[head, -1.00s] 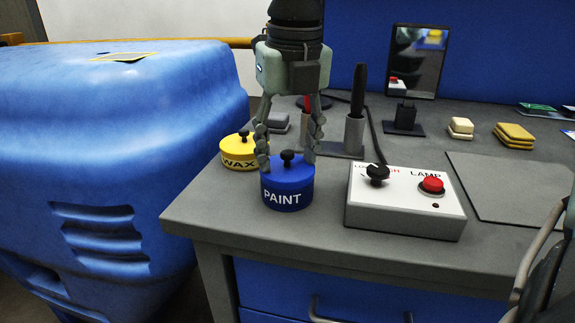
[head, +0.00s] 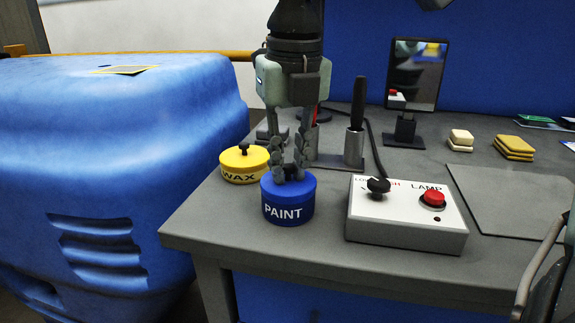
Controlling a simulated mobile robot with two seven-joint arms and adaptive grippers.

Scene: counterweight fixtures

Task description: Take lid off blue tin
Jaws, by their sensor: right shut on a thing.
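The blue tin (head: 288,212), marked PAINT, stands upright near the left front corner of the grey bench. Its blue lid (head: 288,191) sits on it, with no gap that I can make out. My right gripper (head: 289,173) comes down from above and is shut on the lid's dark knob, which the fingers largely hide.
A yellow WAX tin (head: 243,167) stands close behind and left of the blue tin. A white LAMP box (head: 408,220) with a red button is to the right. A metal holder (head: 354,147) stands behind. A large blue machine (head: 120,180) is left of the bench.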

